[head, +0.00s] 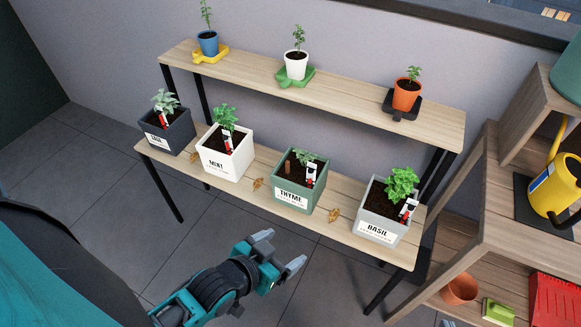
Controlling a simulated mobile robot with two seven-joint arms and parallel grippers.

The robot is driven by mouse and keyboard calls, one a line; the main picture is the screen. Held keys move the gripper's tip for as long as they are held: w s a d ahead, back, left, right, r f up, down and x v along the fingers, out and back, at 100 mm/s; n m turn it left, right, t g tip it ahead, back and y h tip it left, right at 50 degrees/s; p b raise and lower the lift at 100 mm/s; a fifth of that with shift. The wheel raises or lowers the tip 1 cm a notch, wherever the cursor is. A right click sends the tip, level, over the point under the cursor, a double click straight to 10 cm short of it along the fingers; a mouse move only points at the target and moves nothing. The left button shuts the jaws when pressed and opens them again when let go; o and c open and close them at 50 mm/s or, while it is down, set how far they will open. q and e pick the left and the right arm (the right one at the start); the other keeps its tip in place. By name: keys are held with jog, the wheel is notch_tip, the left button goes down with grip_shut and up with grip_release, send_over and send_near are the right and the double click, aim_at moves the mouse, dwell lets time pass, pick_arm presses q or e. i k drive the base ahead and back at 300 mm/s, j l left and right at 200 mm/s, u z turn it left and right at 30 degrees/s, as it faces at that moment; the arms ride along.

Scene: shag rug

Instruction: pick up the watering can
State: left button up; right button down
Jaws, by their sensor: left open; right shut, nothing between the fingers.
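The yellow watering can (549,190) stands at the right edge of the head view, on a dark mat on the wooden shelf unit. It has a raised yellow handle and a dark part low at its front; its right side is cut off by the frame. My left gripper (279,254) is in the lower middle, with its fingers spread and nothing between them. It is in front of the plant bench, far to the left of the can and apart from it.
A two-level bench (345,235) holds labelled herb boxes below and small pots above. The wooden shelf unit (462,262) carries a terracotta pot (459,289), a green item (497,311) and a red item (555,300) low down. Tiled floor (95,165) is open at left.

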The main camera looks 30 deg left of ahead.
aim_at(557, 186)
jog(key=u, duration=0.8)
jog(key=z, duration=1.65)
